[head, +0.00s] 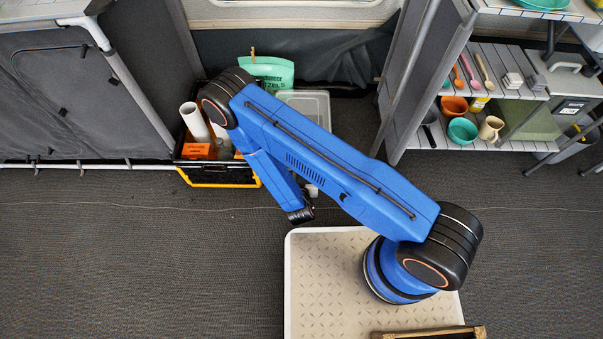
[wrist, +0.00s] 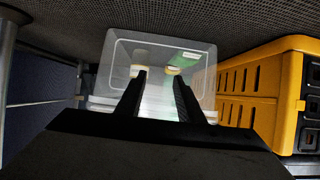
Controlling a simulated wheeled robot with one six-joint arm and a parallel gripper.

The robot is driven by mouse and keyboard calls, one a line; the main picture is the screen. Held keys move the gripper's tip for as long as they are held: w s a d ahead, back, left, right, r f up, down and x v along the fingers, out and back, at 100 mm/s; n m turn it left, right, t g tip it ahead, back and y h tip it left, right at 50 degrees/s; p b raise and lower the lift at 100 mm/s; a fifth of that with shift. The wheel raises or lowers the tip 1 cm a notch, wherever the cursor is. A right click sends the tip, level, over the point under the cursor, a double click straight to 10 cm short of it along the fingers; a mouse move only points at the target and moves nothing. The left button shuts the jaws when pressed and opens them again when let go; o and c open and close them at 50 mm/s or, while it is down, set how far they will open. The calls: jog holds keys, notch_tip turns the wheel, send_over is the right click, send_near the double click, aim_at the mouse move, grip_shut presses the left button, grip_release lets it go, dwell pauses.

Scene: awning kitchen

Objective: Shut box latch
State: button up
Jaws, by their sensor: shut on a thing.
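The clear plastic box (wrist: 205,70) with a pale rim stands straight ahead in the wrist view. In the head view the box (head: 311,103) shows its pale lid behind my blue arm, which hides its front. My gripper (wrist: 159,78) is at the near side of the box, its two black fingers a little apart. It is shut on a pale part between the fingers, which I take to be the box latch; the fingers largely hide it. Whether the latch sits up or down cannot be told.
A black and yellow toolbox (head: 221,174) holding white tubes stands left of the box; a yellow slatted case (wrist: 248,85) is close at right in the wrist view. A shelf (head: 500,85) with dishes stands at right. The floor (head: 130,260) at left is clear.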

jog(key=shift+w+f, duration=0.3)
dwell(0.4)
jog(key=o, duration=1.1)
jog(key=shift+c, duration=0.2)
